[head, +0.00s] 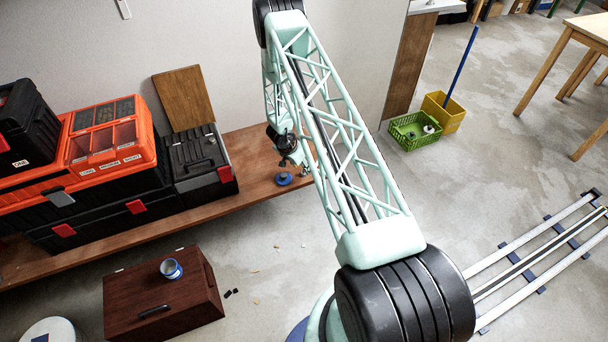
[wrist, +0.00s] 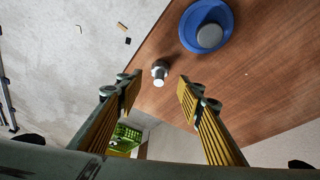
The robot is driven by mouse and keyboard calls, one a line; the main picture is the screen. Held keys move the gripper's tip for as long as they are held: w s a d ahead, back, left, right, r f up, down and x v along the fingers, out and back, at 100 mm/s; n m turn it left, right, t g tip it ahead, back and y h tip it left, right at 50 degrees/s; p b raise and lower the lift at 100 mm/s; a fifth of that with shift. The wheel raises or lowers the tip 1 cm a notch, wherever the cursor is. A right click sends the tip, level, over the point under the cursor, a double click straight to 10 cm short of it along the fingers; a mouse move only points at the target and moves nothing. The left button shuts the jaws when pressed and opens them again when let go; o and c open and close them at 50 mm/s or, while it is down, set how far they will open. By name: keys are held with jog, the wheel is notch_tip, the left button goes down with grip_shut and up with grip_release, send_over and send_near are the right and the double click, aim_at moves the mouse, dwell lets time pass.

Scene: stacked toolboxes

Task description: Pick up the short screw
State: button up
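A small silvery metal piece (wrist: 160,70) stands on the brown wooden bench, seen in the wrist view between and just beyond my fingertips. It looks like a short screw or bolt, but its thread is too small to make out. It also shows in the head view (head: 305,171) as a tiny grey piece near the bench's end. My gripper (wrist: 158,86) is open, its two yellow-padded fingers apart with nothing between them. In the head view my gripper (head: 288,158) hangs over the bench, partly hidden by the arm.
A blue dish (wrist: 188,25) with a grey round piece lies close by on the bench (wrist: 262,75). Stacked toolboxes (head: 119,178), with an orange compartment tray (head: 105,140), stand left in the head view. A green crate (head: 414,132) stands on the floor beyond the bench's end.

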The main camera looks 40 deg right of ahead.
jog(key=shift+b+x, duration=0.3)
jog(key=shift+x, duration=1.45)
jog(key=shift+c, duration=0.2)
jog(key=c, duration=0.9)
jog(key=shift+r, duration=0.1)
jog(key=shift+d+r+p, duration=0.1)
jog(key=shift+r+p, duration=0.35)
jog(key=shift+r, duration=1.2)
jog(key=s+a, duration=0.3)
jog(key=a, duration=0.1)
jog(key=s+a+r, duration=0.1)
jog(key=s+a, duration=0.6)
jog(key=a, duration=0.1)
jog(key=shift+s+r+p, duration=0.25)
jog(key=shift+s+p, duration=0.05)
jog(key=shift+p, duration=0.05)
jog(key=shift+a, duration=0.15)
